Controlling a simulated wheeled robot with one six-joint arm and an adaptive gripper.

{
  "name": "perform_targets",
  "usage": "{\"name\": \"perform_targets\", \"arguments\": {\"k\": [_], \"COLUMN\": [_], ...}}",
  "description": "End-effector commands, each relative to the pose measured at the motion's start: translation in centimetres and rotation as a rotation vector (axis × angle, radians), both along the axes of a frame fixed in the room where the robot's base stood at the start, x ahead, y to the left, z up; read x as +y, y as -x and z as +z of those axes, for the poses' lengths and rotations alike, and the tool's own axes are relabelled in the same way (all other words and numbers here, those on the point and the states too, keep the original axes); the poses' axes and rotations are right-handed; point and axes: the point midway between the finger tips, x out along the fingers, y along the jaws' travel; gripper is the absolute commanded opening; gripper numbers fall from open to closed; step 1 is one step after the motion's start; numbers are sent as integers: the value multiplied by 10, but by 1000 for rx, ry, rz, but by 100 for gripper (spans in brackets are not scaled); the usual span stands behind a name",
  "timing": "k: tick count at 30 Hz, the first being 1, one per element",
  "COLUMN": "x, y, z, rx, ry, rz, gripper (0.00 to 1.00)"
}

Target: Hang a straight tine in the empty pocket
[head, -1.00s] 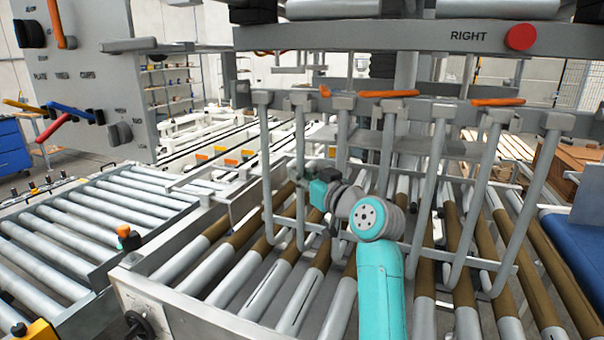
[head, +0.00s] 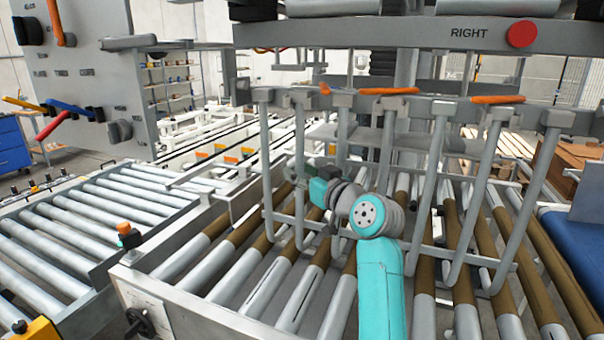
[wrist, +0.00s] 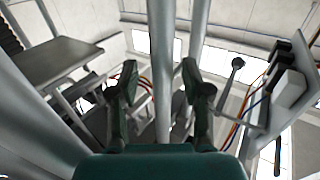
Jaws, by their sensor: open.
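A row of grey tines hangs from a horizontal bar, including one at the left (head: 267,170) and one at the right (head: 476,200). My gripper (head: 302,172) is at the left part of the row, small and partly hidden among the tines. In the wrist view my gripper (wrist: 160,82) is open, with a grey upright bar (wrist: 162,50) showing between its fingers; contact is unclear.
A second grey bar (wrist: 200,30) passes close to the right finger. Rollers (head: 245,285) lie below the tines. A panel with coloured handles (head: 85,70) stands at upper left. Orange pieces (head: 388,91) lie along the bar. A red button (head: 521,34) is on the upper beam.

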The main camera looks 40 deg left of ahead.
Motion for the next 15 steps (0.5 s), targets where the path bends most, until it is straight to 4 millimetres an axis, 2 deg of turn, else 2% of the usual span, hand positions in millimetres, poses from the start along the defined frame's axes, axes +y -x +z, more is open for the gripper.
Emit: {"name": "perform_targets", "arguments": {"k": [5,15], "x": [0,0], "y": [0,0], "z": [7,65], "rx": [0,-2], "ry": [0,-2], "rz": [0,0], "gripper": [48,48]}}
